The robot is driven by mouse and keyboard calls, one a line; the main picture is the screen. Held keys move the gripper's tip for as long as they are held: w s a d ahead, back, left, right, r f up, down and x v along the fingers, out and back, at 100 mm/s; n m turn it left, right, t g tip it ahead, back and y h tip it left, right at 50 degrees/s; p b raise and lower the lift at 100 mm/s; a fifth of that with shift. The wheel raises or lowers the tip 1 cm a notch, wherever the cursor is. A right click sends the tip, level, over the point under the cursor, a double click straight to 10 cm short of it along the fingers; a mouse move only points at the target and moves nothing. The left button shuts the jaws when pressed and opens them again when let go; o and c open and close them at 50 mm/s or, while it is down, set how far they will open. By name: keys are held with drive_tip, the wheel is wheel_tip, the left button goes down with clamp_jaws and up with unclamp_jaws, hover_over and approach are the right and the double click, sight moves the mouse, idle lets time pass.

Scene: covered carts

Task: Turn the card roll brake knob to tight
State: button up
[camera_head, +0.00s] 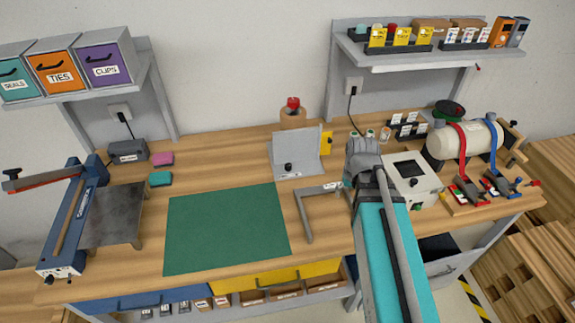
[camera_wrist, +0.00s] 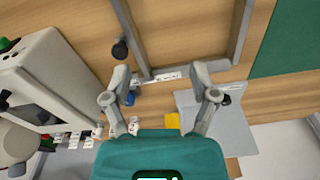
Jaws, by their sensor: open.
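A brown roll (camera_head: 293,118) with a red knob (camera_head: 293,103) on top stands at the back of the bench, behind a grey stand (camera_head: 302,155). I cannot read a label that marks it as the card roll brake. The grey stand has a black knob (camera_head: 288,167) on its front; the stand also shows in the wrist view (camera_wrist: 232,128). My gripper (camera_wrist: 160,72) is open and empty, pointing down over the bench. Another black knob (camera_wrist: 120,48) shows beside the left finger.
A green mat (camera_head: 228,228) lies left of the frame. A white control box (camera_head: 410,178) stands right of my arm, with a tank (camera_head: 465,145) and red and blue straps beyond. A labelled shelf (camera_head: 430,55) hangs above. A sealer (camera_head: 65,225) stands at far left.

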drive_tip(key=w+a+n+t+y, duration=0.1)
drive_tip(key=w+a+n+t, duration=0.15)
drive_tip(key=w+a, duration=0.75)
drive_tip(key=n+y, duration=0.1)
drive_tip(key=n, duration=0.2)
approach(288, 165)
drive_tip(key=s+v, duration=0.1)
drive_tip(key=v, duration=0.3)
drive_tip(key=shift+w+d+m+t+p, duration=0.1)
drive_tip(key=shift+d+m+t+p, duration=0.05)
drive_tip(key=shift+m+t+p, duration=0.15)
drive_tip(key=shift+f, duration=0.15)
drive_tip(key=b+x, duration=1.2)
drive_tip(key=x, duration=0.1)
drive_tip(key=shift+w+f+b, duration=0.1)
drive_tip(key=shift+f+b, duration=0.05)
drive_tip(key=shift+b, duration=0.25)
drive_tip(key=shift+c, duration=0.3)
clamp_jaws()
